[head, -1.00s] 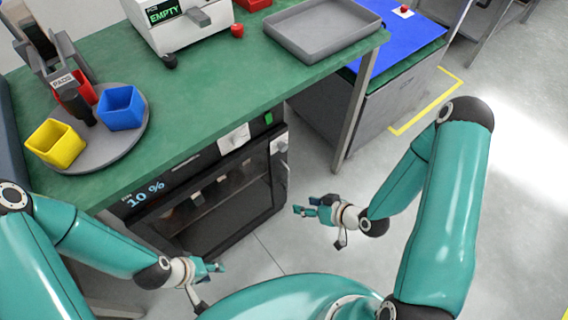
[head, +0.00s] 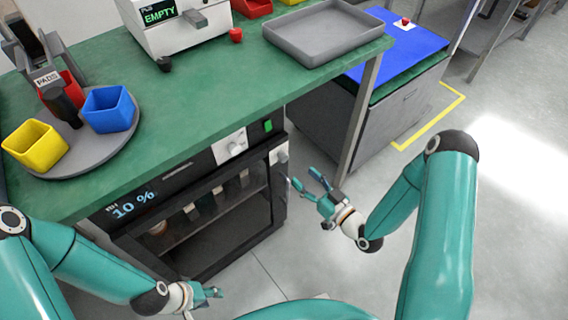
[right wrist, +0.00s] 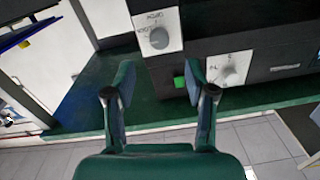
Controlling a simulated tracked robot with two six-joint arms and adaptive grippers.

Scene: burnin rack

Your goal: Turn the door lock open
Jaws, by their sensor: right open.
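The door lock is a grey round knob on a white plate at the right edge of the dark oven's front; it shows in the head view (head: 279,154) and in the right wrist view (right wrist: 158,37). The plate's lettering is too small to read surely. The oven door (head: 215,215) has a dark window and looks shut. My right gripper (head: 306,179) is open and empty, just right of the lock and apart from it. In the right wrist view its spread fingertips (right wrist: 161,72) frame the area below the knob. My left gripper (head: 216,292) is low before the door, its opening unclear.
A second knob (head: 235,148) and a green button (head: 267,125) sit on the oven's upper panel. The green bench top (head: 210,90) overhangs the oven, and a bench leg (head: 360,125) stands behind my right gripper. The floor (head: 330,270) in front is clear.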

